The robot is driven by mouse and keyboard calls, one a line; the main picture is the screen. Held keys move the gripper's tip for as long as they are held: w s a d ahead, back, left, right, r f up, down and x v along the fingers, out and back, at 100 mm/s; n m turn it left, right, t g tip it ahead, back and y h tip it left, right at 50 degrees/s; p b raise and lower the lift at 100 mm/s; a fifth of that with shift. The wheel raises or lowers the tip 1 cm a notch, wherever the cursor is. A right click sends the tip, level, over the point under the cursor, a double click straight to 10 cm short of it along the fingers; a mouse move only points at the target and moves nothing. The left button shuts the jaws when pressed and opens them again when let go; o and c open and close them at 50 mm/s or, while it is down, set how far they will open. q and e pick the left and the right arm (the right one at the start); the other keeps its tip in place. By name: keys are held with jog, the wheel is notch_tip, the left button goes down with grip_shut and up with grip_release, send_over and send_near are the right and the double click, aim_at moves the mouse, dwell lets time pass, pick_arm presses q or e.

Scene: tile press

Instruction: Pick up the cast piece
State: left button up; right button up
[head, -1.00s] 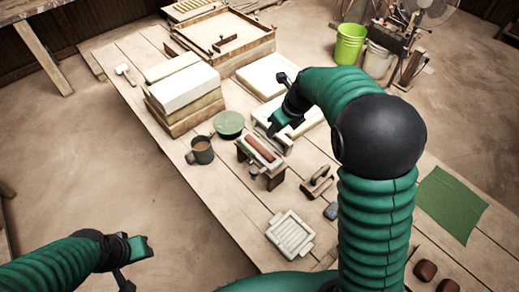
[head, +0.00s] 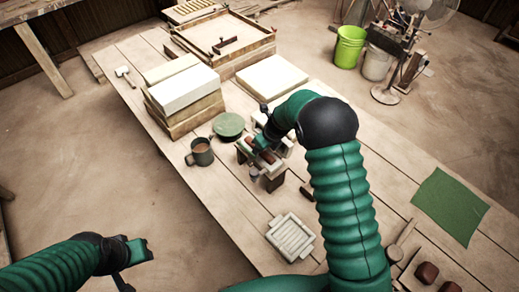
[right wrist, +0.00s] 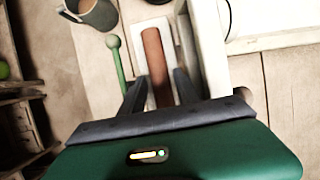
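The cast piece, a reddish-brown bar (head: 266,156), lies in the small pale press (head: 244,148) on the table, partly hidden by my right arm in the head view. In the right wrist view the bar (right wrist: 155,60) runs lengthwise between the two dark fingers of my right gripper (right wrist: 158,88). The fingers are apart, one on each side of it, with no clear contact visible. My right gripper (head: 262,140) is over the press in the head view. My left gripper (head: 138,252) is off the table at the lower left, and its finger opening is unclear.
A grey mug (head: 200,154) and a green round lid (head: 228,124) stand left of the press. A green knobbed rod (right wrist: 115,55) is close beside the bar. Stacked blocks (head: 182,88) stand behind. A green cloth (head: 449,206) lies right.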

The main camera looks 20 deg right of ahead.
grip_shut()
dwell(0.4)
